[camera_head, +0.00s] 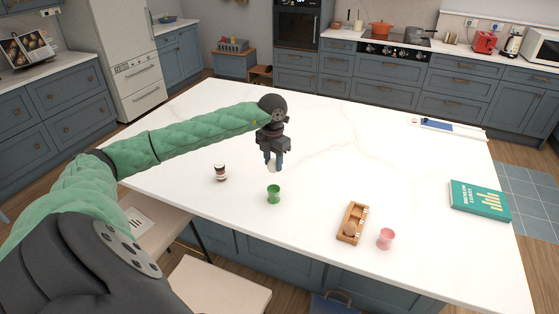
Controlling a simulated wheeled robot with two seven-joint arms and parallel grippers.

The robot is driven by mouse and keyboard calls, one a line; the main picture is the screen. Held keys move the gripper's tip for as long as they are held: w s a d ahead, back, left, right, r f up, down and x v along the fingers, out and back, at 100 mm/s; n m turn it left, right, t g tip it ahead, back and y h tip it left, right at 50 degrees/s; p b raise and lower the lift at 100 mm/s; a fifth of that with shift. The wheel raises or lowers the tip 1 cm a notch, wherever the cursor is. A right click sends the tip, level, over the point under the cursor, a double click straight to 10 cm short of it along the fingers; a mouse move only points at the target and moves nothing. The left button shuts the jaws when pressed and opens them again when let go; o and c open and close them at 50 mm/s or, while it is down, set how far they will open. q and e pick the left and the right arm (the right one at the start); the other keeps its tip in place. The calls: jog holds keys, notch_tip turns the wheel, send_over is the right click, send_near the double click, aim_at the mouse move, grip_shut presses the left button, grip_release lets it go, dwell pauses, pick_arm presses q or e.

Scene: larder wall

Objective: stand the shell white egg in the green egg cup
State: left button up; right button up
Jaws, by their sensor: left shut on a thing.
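The green egg cup (274,194) stands upright on the white island top. My left gripper (273,164) hangs pointing down above and slightly behind the cup. It is shut on the shell white egg (272,168), whose pale lower part shows between and below the fingers. The egg is apart from the cup, a short way above it in the picture. The fingers hide the upper part of the egg. My right gripper is not in view.
A wooden egg tray (352,222) with a brown egg (350,229) and a pink cup (386,238) are to the right. A teal book (480,201) lies far right. The white island top (400,170) between is clear.

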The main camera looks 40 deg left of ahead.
aim_at(273, 172)
pick_arm(q)
jog(key=shift+f, duration=2.3)
jog(key=shift+f+b, duration=0.35)
jog(key=shift+f, duration=0.55)
jog(key=shift+f+b, duration=0.7)
jog(key=shift+b, duration=0.2)
jog(key=shift+f+b, duration=0.35)
jog(key=shift+s+f+b, duration=0.1)
jog(key=shift+f+b, duration=0.35)
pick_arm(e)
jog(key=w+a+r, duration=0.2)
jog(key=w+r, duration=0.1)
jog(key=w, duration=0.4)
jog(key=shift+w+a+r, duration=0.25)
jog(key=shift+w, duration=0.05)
pick_arm(q)
jog(key=shift+f, duration=0.1)
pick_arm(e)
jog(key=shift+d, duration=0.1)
